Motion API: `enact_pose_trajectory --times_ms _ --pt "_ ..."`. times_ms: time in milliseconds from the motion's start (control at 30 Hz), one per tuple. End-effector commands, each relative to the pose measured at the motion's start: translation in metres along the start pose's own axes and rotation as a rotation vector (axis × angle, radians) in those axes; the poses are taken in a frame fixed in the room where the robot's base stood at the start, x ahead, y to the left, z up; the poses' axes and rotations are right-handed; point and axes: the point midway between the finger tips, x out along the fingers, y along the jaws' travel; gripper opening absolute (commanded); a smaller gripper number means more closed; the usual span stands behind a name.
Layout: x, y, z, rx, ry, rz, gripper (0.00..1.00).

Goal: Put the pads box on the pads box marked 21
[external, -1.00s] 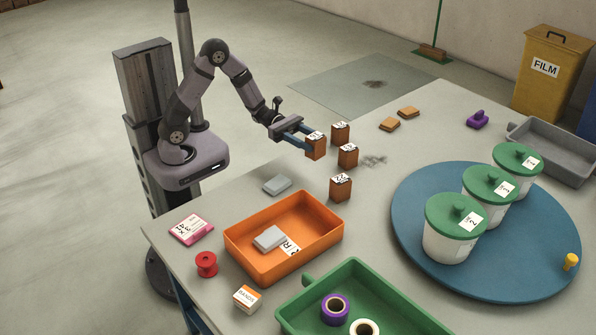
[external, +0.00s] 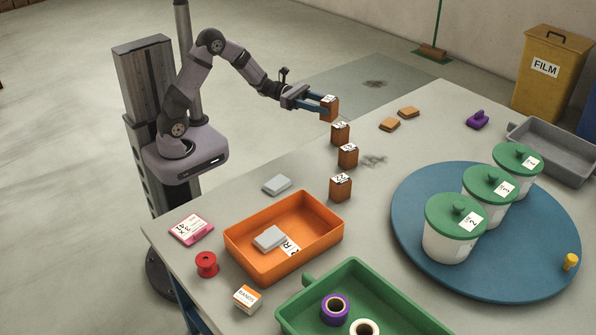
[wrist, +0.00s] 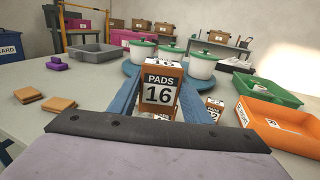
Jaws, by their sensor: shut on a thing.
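My gripper (external: 322,105) is shut on a brown pads box (external: 331,111) and holds it up above the bench, its blue fingers on either side. In the wrist view this held box (wrist: 160,92) shows PADS 16 on its label. Three similar brown boxes stand apart on the bench: a far one (external: 340,137) just below the held box, a middle one (external: 348,159) and a near one (external: 340,190). Their white top labels are too small to read surely, so I cannot tell which is 21. The wrist view shows some of them partly hidden behind the right finger.
A blue turntable (external: 411,235) with three green-lidded tubs stands right. An orange tray (external: 250,262) and a green tray (external: 297,306) lie nearer. Two orange-brown pads (external: 389,125) and a purple object (external: 477,120) lie on the far bench. Bench around the boxes is mostly clear.

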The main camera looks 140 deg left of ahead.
Motion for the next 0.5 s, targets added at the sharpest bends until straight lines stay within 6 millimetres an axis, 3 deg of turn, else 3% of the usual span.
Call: enact_pose_trajectory --times_ms 33,200,367,500 --pt "0.0 0.016 0.01 0.006 -0.003 0.017 0.21" --pt "0.008 0.049 0.032 0.003 -0.001 0.05 0.21" --pt "0.012 0.068 0.045 0.0 -0.001 0.078 0.21" --pt "0.012 0.074 0.04 -0.003 0.0 0.1 0.21"
